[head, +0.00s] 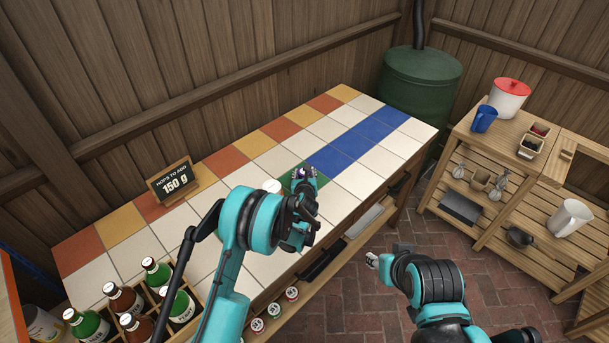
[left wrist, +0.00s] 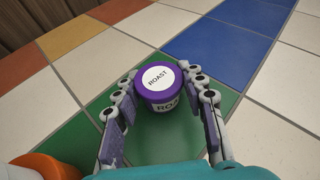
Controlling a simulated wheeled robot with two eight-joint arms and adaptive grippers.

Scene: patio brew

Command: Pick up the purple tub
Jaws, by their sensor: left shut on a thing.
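The purple tub (left wrist: 158,85) has a white lid label reading ROAST. It is upright between the fingers of my left gripper (left wrist: 165,92), which is shut on it over the green tiles. Whether its base touches the tiles is hard to tell. In the head view only a small bit of the purple tub (head: 301,172) shows past my left gripper (head: 305,177), above the tiled counter (head: 350,183). My right gripper (head: 373,259) is apart from the tub, over the brick floor; its fingers are too small to read.
A white-topped tub (head: 271,186) stands close beside my left arm. A 150 g sign (head: 174,182) stands at the back left. A wooden crate (head: 205,292) holds several bottles at the front left. The counter's right end is clear. A wooden shelf unit (head: 478,150) stands at right.

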